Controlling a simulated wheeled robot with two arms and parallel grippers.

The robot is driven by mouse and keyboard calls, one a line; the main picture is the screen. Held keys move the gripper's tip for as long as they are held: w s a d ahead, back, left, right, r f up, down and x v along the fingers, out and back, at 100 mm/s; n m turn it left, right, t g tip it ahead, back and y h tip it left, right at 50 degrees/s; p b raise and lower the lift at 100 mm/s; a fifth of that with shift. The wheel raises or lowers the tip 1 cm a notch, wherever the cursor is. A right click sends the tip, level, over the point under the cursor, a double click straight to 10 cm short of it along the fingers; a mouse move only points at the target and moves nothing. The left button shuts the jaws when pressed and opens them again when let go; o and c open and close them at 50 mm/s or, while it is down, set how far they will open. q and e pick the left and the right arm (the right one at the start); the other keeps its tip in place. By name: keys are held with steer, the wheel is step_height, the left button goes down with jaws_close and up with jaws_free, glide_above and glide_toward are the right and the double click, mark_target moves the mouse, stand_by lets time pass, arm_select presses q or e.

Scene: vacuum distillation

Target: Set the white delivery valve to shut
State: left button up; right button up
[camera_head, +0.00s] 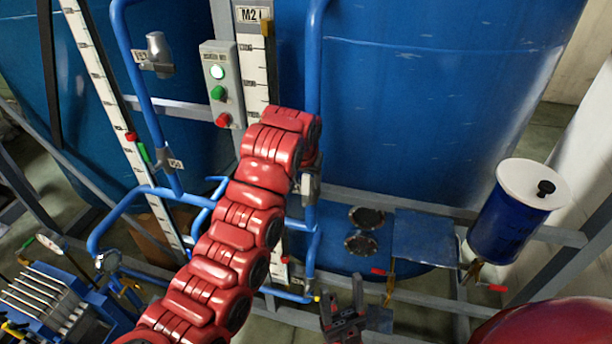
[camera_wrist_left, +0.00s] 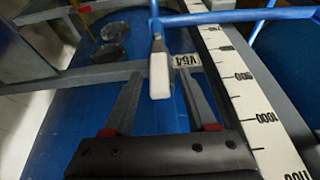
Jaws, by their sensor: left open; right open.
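In the left wrist view, a white valve handle (camera_wrist_left: 159,74) with a tag reading V64 (camera_wrist_left: 187,61) beside it hangs from a grey stem. The handle points down the picture, roughly in line with the short blue pipe (camera_wrist_left: 154,12) above it. My left gripper (camera_wrist_left: 162,84) is open, with one finger on each side of the handle. Whether a finger touches it I cannot tell. My right gripper (camera_head: 342,312) is open and empty, low in the head view, below the frame rail.
Large blue tanks (camera_head: 430,110) fill the back. A control box (camera_head: 222,84) with lit button and a white scale (camera_head: 252,65) stand behind my left arm. A blue drum with white lid (camera_head: 535,185) hangs at the right. Blue pipes (camera_head: 313,60) and grey rails surround the valve.

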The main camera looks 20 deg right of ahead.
arm_select(q)
jaws_close()
stand_by(1.4)
